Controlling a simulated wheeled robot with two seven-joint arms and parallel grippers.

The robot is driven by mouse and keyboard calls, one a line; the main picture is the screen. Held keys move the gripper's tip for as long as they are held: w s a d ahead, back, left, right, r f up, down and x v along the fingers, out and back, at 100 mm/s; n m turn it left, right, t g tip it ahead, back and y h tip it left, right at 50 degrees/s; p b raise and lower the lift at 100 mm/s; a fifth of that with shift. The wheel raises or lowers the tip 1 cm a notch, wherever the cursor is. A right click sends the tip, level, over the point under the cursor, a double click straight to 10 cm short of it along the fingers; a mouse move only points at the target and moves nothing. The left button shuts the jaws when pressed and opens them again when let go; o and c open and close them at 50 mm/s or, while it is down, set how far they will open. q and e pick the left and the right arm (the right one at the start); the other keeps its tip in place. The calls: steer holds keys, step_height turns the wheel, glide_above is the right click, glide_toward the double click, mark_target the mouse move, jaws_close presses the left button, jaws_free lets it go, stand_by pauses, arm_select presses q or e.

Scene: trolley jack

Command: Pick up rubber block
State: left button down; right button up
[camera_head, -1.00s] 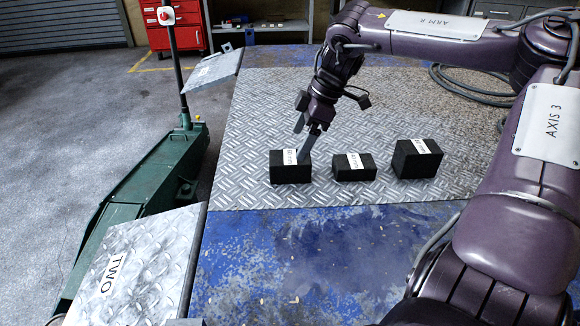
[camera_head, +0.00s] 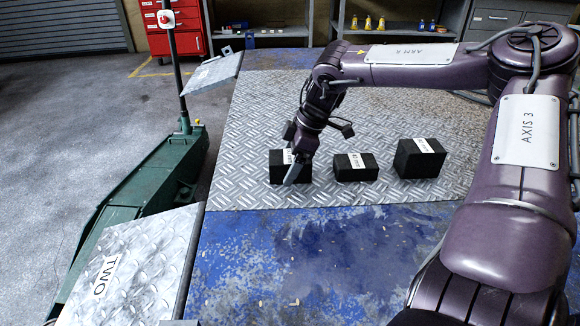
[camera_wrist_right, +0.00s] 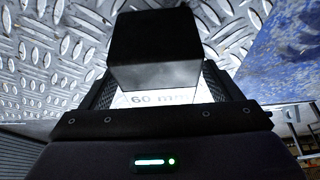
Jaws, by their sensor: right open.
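Three black rubber blocks with white labels stand in a row on the bench plate: a left block (camera_head: 303,177), a low middle block (camera_head: 355,175) and a taller right block (camera_head: 421,165). My right gripper (camera_head: 289,168) is lowered at the left block, with one finger in front of its near face; the other finger is hidden in the head view. In the right wrist view the block (camera_wrist_right: 155,45) shows between the two open fingers, its label reading "60 mm". I cannot tell whether the fingers touch it. My left gripper is not in view.
The blocks stand on a chequered metal plate (camera_head: 250,130) over a blue worn bench top (camera_head: 300,260). A green trolley jack (camera_head: 150,185) is on the floor at left, near a metal plate marked TWO (camera_head: 135,265). The plate's front is clear.

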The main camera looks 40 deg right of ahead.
mark_target(290, 156)
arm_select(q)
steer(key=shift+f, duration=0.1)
arm_select(e)
steer(key=shift+f, duration=0.25)
steer(key=shift+c, duration=0.4)
steer(key=c, duration=1.3)
steer(key=shift+c, duration=0.2)
steer(key=shift+r, duration=0.15)
